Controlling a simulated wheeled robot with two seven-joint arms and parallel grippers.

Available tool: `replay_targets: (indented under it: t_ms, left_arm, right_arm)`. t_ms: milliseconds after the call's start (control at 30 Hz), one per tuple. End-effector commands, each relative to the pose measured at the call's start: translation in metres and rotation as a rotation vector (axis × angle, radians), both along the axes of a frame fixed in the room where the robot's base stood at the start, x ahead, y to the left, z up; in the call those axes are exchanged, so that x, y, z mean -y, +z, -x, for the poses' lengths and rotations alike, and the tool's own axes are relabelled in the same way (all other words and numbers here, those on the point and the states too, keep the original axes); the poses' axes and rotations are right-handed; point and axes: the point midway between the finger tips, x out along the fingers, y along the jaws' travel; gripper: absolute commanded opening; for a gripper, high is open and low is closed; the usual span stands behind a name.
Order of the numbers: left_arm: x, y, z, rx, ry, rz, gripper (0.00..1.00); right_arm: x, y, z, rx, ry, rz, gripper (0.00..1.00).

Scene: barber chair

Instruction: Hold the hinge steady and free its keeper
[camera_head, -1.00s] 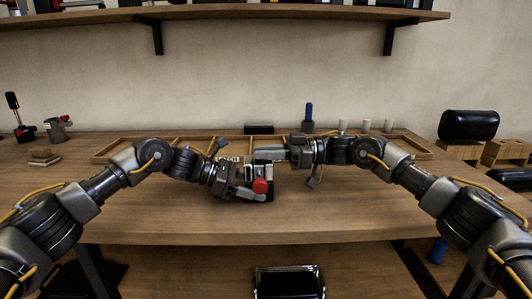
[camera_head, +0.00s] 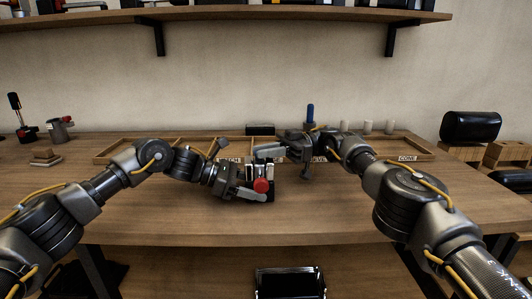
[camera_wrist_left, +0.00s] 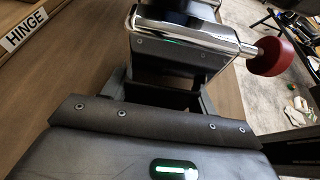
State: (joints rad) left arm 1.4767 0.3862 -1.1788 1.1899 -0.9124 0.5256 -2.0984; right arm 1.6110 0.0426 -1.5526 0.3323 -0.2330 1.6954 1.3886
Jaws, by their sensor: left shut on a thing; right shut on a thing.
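The hinge (camera_head: 262,171) is a small black and metal assembly at the middle of the bench. A red knob (camera_head: 261,186) sits at its front. In the left wrist view, the red knob (camera_wrist_left: 270,57) is on the end of a chrome bar (camera_wrist_left: 190,36) beside a dark block. My left gripper (camera_head: 246,193) reaches in from the left and is shut on the hinge's lower part, close to the knob. My right gripper (camera_head: 268,152) is shut at the hinge's top from the right, on what seems to be the keeper. The keeper itself is hidden by the fingers.
A shallow wooden tray (camera_head: 110,152) with labelled compartments runs behind the hinge. A "HINGE" label (camera_wrist_left: 24,32) shows in the left wrist view. The front bench top is clear.

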Motion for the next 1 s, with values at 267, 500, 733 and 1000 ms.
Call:
replay_targets:
  t_ms: [267, 500, 733, 1000]
  left_arm:
    - [0.0042, -0.0009, 0.0046, -0.001, -0.016, -0.002, 0.11]
    - [0.0035, -0.0007, 0.0037, -0.002, -0.013, -0.002, 0.11]
    - [0.0024, -0.0006, 0.0026, -0.003, -0.009, -0.002, 0.11]
    - [0.0016, -0.0005, 0.0019, -0.001, -0.006, -0.001, 0.11]
  right_arm:
    - [0.0014, -0.0019, 0.0019, 0.018, 0.027, 0.026, 0.0]
    - [0.0012, -0.0023, 0.0022, 0.017, 0.029, 0.025, 0.0]
    - [0.0013, -0.0024, 0.0025, 0.016, 0.03, 0.024, 0.38]
    - [0.0016, -0.0023, 0.0025, 0.016, 0.031, 0.024, 0.38]
